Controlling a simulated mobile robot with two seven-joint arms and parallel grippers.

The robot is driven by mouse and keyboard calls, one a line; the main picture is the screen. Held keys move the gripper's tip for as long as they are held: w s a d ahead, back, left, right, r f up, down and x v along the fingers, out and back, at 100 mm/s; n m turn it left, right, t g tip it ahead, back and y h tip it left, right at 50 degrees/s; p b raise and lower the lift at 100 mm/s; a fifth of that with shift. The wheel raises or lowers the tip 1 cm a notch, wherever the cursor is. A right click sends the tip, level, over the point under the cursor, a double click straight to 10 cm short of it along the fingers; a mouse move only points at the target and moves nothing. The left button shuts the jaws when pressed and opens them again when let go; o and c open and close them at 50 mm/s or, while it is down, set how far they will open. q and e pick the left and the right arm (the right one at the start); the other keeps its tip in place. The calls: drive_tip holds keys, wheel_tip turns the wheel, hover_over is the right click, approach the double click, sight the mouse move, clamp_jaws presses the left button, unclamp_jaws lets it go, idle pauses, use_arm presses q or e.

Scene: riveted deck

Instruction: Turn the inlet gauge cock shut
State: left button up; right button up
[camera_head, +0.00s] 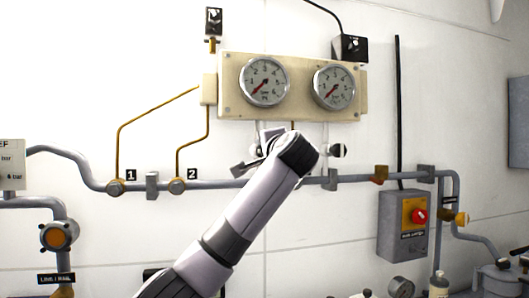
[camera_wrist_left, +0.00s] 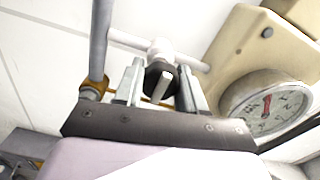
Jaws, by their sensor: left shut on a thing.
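My left gripper (camera_head: 265,146) is just below the panel with two round gauges, left (camera_head: 264,82) and right (camera_head: 334,87). My wrist hides most of this cock in the head view. A second black-and-white knob (camera_head: 338,150) sits below the right gauge, apart from the gripper. Both needles point to lower left. I cannot read a label naming the inlet cock. My right gripper is not in view.
A grey pipe (camera_head: 230,184) runs along the wall behind my arm, with fittings labelled 1 (camera_head: 115,187) and 2 (camera_head: 177,187). Thin brass lines rise to the panel (camera_head: 232,107). A grey switch box (camera_head: 402,225) with a red knob stands at right.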

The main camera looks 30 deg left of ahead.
use_arm(q)
drive_tip(key=o, duration=1.1)
drive_tip(key=shift+d, duration=0.1)
drive_tip(key=shift+c, duration=0.2)
drive_tip(key=b+v, duration=0.2)
drive_tip(key=v, duration=0.5)
drive_tip(key=shift+b, duration=0.3)
